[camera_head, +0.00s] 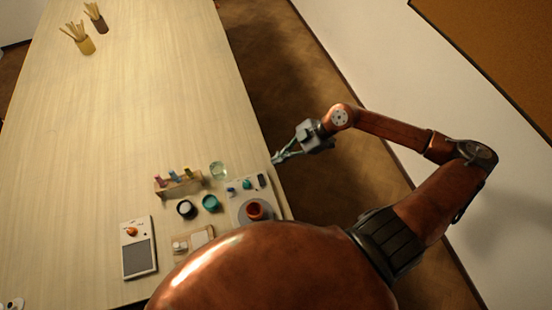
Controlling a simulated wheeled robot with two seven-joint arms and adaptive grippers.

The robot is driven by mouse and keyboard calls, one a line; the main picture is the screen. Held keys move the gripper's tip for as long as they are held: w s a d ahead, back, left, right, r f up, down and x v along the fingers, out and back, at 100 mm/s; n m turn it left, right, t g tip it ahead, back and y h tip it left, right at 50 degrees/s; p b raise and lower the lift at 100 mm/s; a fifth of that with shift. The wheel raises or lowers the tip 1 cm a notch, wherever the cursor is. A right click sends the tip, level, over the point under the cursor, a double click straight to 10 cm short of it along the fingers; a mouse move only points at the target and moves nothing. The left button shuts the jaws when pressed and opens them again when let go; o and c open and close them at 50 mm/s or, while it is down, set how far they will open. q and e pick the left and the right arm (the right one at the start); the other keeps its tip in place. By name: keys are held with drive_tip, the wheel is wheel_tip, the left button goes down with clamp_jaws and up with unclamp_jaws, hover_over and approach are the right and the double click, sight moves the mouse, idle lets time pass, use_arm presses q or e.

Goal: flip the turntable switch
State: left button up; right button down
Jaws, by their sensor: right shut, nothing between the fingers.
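The turntable, a pale base (236,210) with a grey disc, sits at the table's right edge, low in the middle of the head view. A red-orange bowl (255,209) stands on the disc. A small dark rectangular part (262,181) at the base's far right corner looks like the switch; its position is too small to read. My right gripper (278,158) is shut and empty. In the picture it is just above and right of that dark part, by the table edge, apart from it. My left gripper is not in view.
Small blue and teal pieces (247,184) are on the base. Left of it are a glass (218,170), a dark jar (186,209), a teal jar (210,203) and a rack (179,184) of coloured bottles. A white panel (152,265) has an orange knob. The table's far part is mostly clear.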

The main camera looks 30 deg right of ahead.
hover_over(262, 180)
drive_tip(key=d, duration=0.1)
drive_tip(key=f, duration=0.5)
drive_tip(key=shift+w+d, duration=0.15)
drive_tip(key=shift+w, duration=0.05)
wheel_tip(262, 180, down, 2)
drive_tip(key=shift+w+d+f, duration=0.1)
drive_tip(key=shift+d+f, duration=0.05)
drive_tip(key=shift+f, duration=0.05)
drive_tip(key=shift+w+f+p, duration=0.1)
drive_tip(key=shift+f+p, duration=0.2)
drive_tip(key=shift+f, duration=0.4)
drive_tip(key=shift+d, duration=0.1)
